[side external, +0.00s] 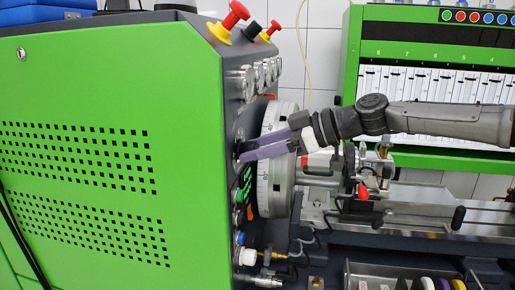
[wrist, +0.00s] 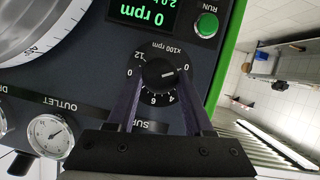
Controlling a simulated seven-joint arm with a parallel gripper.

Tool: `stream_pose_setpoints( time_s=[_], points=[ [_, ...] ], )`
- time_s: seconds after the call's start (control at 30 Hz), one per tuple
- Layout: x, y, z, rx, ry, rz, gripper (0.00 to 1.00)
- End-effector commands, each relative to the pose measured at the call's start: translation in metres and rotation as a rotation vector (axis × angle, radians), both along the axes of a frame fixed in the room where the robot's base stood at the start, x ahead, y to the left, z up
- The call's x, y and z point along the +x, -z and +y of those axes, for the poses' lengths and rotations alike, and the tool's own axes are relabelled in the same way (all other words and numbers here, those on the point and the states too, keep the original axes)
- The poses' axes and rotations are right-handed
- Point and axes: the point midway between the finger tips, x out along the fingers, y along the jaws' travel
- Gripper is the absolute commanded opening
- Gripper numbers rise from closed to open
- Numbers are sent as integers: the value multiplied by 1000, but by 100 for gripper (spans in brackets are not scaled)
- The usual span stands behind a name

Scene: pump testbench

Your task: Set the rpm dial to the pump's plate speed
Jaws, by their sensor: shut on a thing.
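The rpm dial (wrist: 164,73) is a round black knob on the dark panel in the wrist view, marked "x100 rpm" and seen upside down. Its white pointer line lies toward the 0 mark at the right of its scale. My gripper (wrist: 161,82) has its two purple fingers on either side of the knob, shut on it. In the side external view my gripper (side external: 242,151) reaches left to the panel edge, and the dial is hidden there. The green display (wrist: 148,10) reads 0 rpm. No readable pump speed plate shows.
A green RUN button (wrist: 206,24) sits near the dial. A pressure gauge (wrist: 52,135) is at lower left in the wrist view. The large graduated wheel (side external: 272,185) stands close beside my fingers. Red knobs (side external: 235,14) stick up on top of the cabinet (side external: 110,120).

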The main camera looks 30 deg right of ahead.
Motion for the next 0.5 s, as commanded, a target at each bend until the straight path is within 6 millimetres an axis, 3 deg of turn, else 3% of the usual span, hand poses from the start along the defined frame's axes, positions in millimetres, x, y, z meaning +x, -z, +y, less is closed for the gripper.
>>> stream_pose_setpoints(
  time_s=[0.1,0.5],
  points=[
    [0,0,0,0,-1,0,0],
    [1,0,-1,58,0,60,0]
  ],
)
